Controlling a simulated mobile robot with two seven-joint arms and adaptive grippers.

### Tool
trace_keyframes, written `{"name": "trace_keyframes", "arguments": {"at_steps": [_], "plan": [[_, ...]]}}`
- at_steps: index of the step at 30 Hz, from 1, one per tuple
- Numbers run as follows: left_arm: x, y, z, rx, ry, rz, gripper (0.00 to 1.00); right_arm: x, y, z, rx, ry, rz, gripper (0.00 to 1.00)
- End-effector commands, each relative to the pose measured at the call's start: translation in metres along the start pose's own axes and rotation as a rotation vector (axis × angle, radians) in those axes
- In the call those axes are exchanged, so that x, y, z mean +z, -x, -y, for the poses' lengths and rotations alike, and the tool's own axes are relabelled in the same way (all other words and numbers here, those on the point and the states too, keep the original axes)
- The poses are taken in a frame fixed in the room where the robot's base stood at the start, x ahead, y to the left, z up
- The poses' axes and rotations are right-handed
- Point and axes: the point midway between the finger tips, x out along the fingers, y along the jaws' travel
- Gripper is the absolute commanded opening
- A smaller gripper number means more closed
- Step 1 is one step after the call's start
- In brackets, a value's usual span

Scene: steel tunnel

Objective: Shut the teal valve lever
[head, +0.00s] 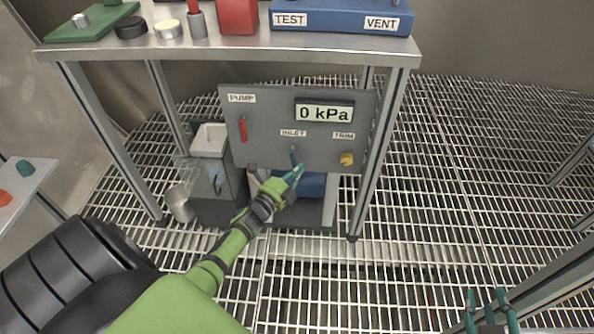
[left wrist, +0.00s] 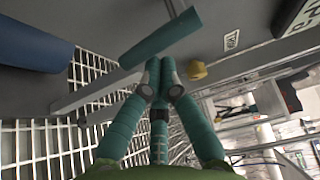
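The teal valve lever (head: 293,154) sits under the INLET label on the grey panel (head: 262,150). In the head view it points roughly up and down. In the left wrist view the lever (left wrist: 160,38) lies across just beyond my fingertips. My left gripper (head: 294,174) is at the lever's lower end. In the left wrist view its fingertips (left wrist: 159,68) are together with nothing seen between them. They are at or very near the lever; I cannot tell if they touch. My right gripper (head: 489,308) is low at the right, fingers apart and empty, away from the panel.
A red PUMP lever (head: 243,128) is left of the teal lever. A yellow TRIM knob (head: 347,159) is at its right. The display (head: 324,113) reads 0 kPa. A steel table (head: 230,52) stands above, its legs flanking the panel. Grating floor is open at right.

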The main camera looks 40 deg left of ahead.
Motion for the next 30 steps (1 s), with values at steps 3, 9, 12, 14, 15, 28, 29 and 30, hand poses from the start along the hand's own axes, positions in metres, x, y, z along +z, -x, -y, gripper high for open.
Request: {"name": "trace_keyframes", "arguments": {"at_steps": [3, 9, 12, 14, 15, 28, 29, 30], "plan": [[0.0, 0.0, 0.0, 0.0, 0.0, 0.0, 0.0, 0.0, 0.0, 0.0, 0.0, 0.0, 0.001, 0.4], [0.0, 0.001, 0.0, 0.0, 0.0, 0.0, 0.0, 0.001, 0.001, 0.001, -0.003, -0.002, 0.004, 0.4], [0.0, 0.007, -0.001, 0.0, 0.0, 0.0, 0.0, 0.001, 0.001, 0.001, -0.003, -0.002, 0.003, 0.4], [0.0, 0.014, -0.001, 0.002, 0.0, -0.001, 0.0, 0.001, 0.001, 0.001, -0.002, -0.001, 0.002, 0.4], [-0.001, 0.02, -0.001, 0.002, -0.001, -0.001, 0.0, 0.0, 0.001, 0.001, -0.002, -0.001, 0.002, 0.4], [0.0, 0.104, -0.001, 0.002, 0.001, 0.0, 0.0, 0.0, 0.0, 0.001, -0.001, 0.0, 0.0, 0.4], [0.0, 0.108, -0.001, 0.002, 0.001, 0.0, 0.0, 0.0, 0.0, 0.001, -0.001, 0.0, 0.0, 0.4], [0.0, 0.112, 0.0, 0.0, 0.0, 0.0, 0.0, 0.0, 0.0, 0.001, -0.001, 0.0, 0.0, 0.4]]}}
